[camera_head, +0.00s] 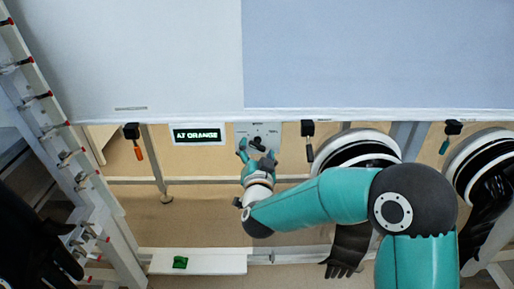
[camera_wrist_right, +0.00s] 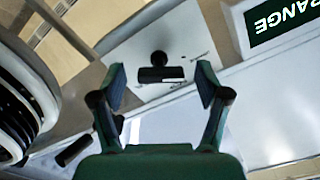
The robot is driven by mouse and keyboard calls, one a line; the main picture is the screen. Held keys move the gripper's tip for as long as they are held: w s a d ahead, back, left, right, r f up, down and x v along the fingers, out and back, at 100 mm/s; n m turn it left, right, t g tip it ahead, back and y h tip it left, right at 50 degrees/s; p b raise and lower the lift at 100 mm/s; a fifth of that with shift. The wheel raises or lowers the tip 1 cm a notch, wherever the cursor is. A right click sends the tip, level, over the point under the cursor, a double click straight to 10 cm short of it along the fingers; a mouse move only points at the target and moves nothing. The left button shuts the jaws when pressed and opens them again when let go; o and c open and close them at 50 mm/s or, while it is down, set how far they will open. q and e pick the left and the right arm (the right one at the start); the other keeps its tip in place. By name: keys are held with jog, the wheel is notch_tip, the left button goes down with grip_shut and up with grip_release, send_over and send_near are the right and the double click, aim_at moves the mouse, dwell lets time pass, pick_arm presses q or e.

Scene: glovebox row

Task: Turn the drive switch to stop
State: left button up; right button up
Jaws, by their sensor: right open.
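The drive switch is a black knob (camera_wrist_right: 160,74) with a bar-shaped handle on a pale plate (camera_wrist_right: 183,38) in the right wrist view. In the head view the plate (camera_head: 271,130) hangs under the front edge of the white cabinet, and the knob is partly hidden by my gripper. My right gripper (camera_head: 258,155) is just below the plate. In the right wrist view its two fingers (camera_wrist_right: 161,80) stand apart on either side of the knob, with visible gaps and nothing held. The plate's markings are too small to read. My left gripper is not in view.
An orange-handled tool (camera_head: 138,149) and a black one (camera_head: 308,141) hang nearby. A glove port (camera_head: 358,146) with a black glove (camera_head: 347,247) is to the right. A white shelf (camera_head: 222,262) carries a green item (camera_head: 180,262).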

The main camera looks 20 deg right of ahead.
jog(key=shift+x, duration=0.8)
jog(key=shift+c, duration=0.2)
jog(key=c, duration=1.1)
jog(key=shift+f+m+b, duration=0.2)
jog(key=shift+m+b, duration=0.2)
jog(key=shift+b, duration=0.45)
jog(key=shift+c, duration=0.2)
jog(key=m+b, duration=0.2)
jog(key=b, duration=0.1)
jog(key=shift+m, duration=0.3)
jog(key=shift+r+m+b, duration=0.15)
jog(key=shift+m+b, duration=1.15)
jog(key=shift+b, duration=0.3)
jog(key=o, duration=1.2)
